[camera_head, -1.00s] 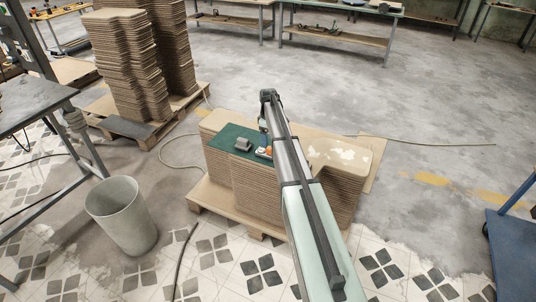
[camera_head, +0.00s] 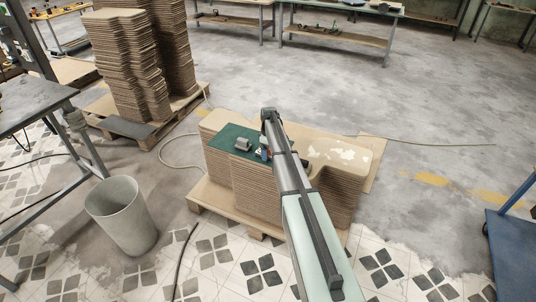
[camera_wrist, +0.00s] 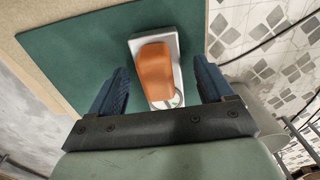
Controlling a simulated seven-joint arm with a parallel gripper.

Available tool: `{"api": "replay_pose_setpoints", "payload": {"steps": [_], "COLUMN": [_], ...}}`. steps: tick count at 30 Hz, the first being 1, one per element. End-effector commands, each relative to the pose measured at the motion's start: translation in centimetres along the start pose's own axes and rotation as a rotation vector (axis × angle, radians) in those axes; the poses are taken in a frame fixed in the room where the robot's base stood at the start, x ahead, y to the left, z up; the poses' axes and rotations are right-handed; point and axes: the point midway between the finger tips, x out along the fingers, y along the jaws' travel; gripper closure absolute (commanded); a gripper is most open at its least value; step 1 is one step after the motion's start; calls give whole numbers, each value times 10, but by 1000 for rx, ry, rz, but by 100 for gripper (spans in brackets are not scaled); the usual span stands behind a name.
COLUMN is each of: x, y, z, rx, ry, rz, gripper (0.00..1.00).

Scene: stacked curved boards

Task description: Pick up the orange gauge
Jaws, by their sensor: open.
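The orange gauge (camera_wrist: 155,70) lies on a white-grey base on the green mat (camera_wrist: 85,50) in the wrist view. My gripper (camera_wrist: 160,85) is open, with one blue finger on each side of the gauge and clear space between each finger and it. The fingers do not touch the gauge in this view; their exact height above the mat is hard to tell. In the head view the green mat (camera_head: 226,138) lies on top of a stack of curved boards (camera_head: 250,190). My arm hides most of the gauge there.
A grey block-like object (camera_head: 243,144) sits on the mat left of my gripper. Taller board stacks (camera_head: 125,70) stand on a pallet behind left. A bin (camera_head: 122,215) and a table (camera_head: 30,105) are at left.

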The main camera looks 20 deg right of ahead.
Motion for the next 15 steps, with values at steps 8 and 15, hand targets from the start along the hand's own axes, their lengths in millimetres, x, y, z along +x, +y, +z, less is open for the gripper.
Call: {"api": "replay_pose_setpoints", "payload": {"steps": [8, 15], "x": [0, 0], "y": [0, 0], "z": [0, 0], "rx": [0, 0], "ry": [0, 0], "rz": [0, 0], "gripper": [39, 62]}}
